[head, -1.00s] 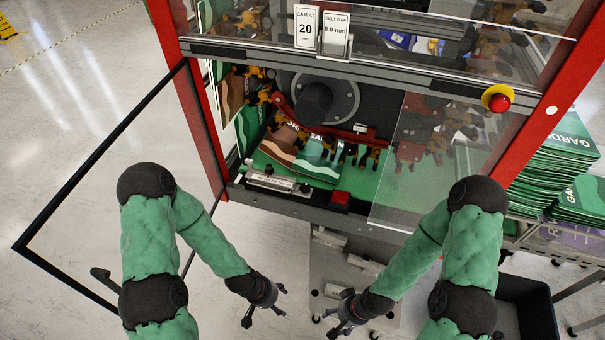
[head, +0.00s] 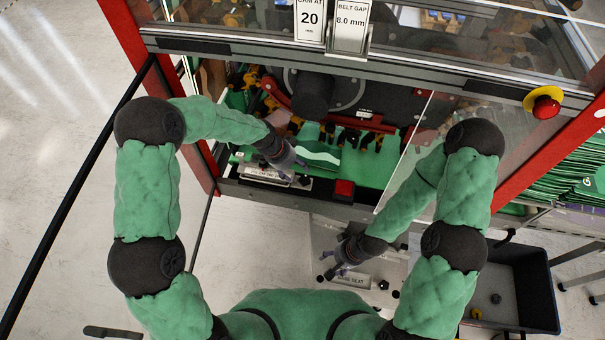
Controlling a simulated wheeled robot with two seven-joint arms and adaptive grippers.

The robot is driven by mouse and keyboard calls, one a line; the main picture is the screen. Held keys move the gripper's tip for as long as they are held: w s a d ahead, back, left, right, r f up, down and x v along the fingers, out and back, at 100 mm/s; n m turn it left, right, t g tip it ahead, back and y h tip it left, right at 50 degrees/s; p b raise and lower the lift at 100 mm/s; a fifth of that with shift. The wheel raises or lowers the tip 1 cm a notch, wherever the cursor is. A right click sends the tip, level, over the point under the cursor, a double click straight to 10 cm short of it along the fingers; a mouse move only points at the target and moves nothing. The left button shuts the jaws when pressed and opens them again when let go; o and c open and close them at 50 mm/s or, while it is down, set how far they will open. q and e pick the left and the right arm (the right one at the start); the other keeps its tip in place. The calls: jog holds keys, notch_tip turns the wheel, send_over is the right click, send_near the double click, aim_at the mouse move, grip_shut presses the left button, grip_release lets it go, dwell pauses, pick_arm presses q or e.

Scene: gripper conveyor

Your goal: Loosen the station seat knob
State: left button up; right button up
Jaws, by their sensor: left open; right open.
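The station seat (head: 258,172) is a pale metal bar at the front left of the green machine bed, just inside the front rail. Its knobs are small and dark; the right end, where one showed earlier, is partly covered by my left gripper (head: 292,174). That gripper is open, with its fingers over the seat's right part; I cannot tell whether they touch a knob. My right gripper (head: 335,268) is open and low in front of the machine, beside a metal plate labelled as a seat (head: 352,280).
A clear panel (head: 405,150) covers the bed's right side. A red emergency stop (head: 545,107) is at upper right. A dark bin (head: 515,290) with small parts stands at lower right.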

aim_at(305, 179)
pick_arm(q)
jog(key=x, duration=0.8)
jog(key=shift+f+b, duration=0.3)
jog(key=c, duration=1.1)
